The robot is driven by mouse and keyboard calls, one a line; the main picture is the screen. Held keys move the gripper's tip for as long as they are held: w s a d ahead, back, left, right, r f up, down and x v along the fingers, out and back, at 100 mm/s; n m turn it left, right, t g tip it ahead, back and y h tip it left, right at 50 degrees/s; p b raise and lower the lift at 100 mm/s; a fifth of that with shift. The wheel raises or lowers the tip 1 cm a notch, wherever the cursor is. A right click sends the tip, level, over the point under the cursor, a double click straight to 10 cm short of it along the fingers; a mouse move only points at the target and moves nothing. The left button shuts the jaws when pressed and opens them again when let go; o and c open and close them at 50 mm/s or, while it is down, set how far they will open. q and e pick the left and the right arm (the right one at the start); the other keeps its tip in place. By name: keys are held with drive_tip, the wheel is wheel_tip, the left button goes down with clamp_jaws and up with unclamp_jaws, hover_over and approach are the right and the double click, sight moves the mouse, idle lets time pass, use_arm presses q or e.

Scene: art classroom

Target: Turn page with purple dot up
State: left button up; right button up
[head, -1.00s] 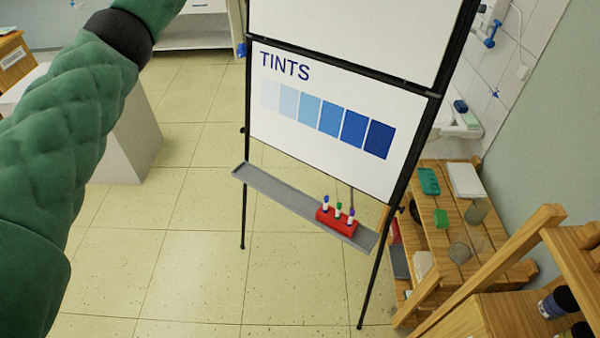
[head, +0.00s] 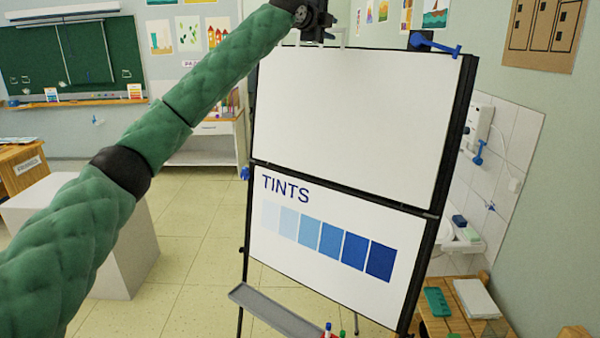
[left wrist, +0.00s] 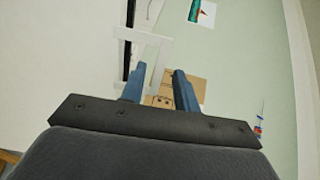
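The flip chart on the black easel has a blank white upper page (head: 350,120) and a lower sheet (head: 325,255) marked TINTS with a row of blue squares. No purple dot shows on either. My left gripper (head: 316,30) is at the top edge of the easel, left of its middle. In the left wrist view its two blue-grey fingers (left wrist: 160,88) stand apart, with nothing clearly held between them. A thin white bracket-like frame (left wrist: 145,38) is just past the fingertips; I cannot tell whether it touches them. My right gripper is out of view.
A blue clamp (head: 436,45) sticks out at the easel's top right. A grey tray (head: 275,311) with markers hangs below. A wooden shelf (head: 455,320) stands at right, a pale plinth (head: 120,260) at left. Floor between is clear.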

use_arm(q)
drive_tip(key=b+v, duration=0.1)
drive_tip(key=v, duration=0.8)
idle(1.5)
idle(0.4)
